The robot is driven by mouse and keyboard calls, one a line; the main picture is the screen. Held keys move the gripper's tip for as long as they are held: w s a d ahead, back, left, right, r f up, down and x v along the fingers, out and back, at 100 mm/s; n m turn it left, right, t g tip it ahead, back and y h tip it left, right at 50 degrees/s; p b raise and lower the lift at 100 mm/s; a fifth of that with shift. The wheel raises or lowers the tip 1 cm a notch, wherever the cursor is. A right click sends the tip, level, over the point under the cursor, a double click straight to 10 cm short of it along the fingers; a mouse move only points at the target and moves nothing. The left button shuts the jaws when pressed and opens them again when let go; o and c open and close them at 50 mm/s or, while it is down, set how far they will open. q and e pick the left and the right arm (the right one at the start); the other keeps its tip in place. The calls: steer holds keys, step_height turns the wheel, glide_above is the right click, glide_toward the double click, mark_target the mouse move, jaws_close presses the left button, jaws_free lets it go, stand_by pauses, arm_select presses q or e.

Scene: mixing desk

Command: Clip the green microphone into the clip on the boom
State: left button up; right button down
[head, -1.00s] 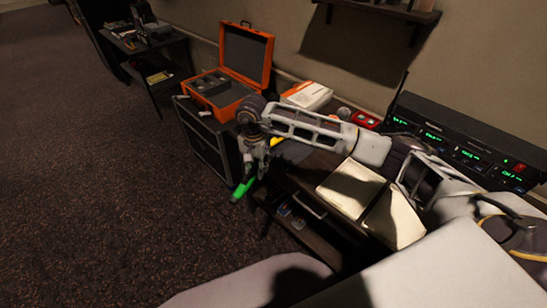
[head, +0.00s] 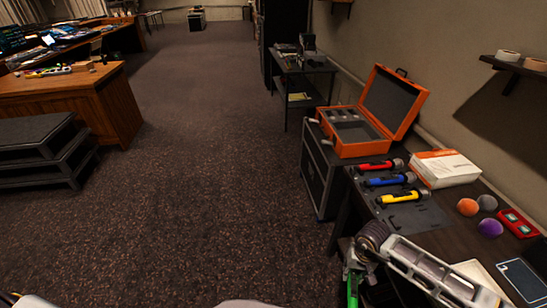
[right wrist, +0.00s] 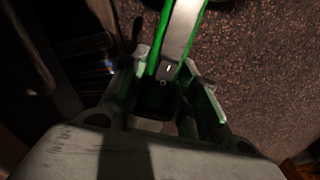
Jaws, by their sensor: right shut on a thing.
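My right gripper (head: 355,268) is low at the bottom of the head view, off the desk's left edge. It is shut on the green microphone (head: 352,291), whose lower part runs out of that frame. In the right wrist view the green microphone (right wrist: 178,42), with a grey strip along it, points up and away between the fingers of the right gripper (right wrist: 168,88). It is held over the carpet. The boom and its clip are not visible in any view. My left gripper is not in view.
Red (head: 380,166), blue (head: 390,180) and yellow (head: 403,197) microphones lie on the dark desk. An open orange case (head: 362,148) stands on a black box behind. A white-orange carton (head: 445,167) and foam balls (head: 467,207) are at right. Carpet (head: 220,170) is clear at centre.

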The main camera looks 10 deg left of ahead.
steer(key=shift+s+d+f, duration=0.1)
steer(key=shift+d+f, duration=0.05)
steer(key=shift+d, duration=0.6)
steer(key=shift+s+d+f, duration=0.1)
steer(key=shift+d+f, duration=0.1)
steer(key=shift+d, duration=0.6)
steer(key=shift+d+f, duration=0.15)
steer(key=shift+d, duration=0.6)
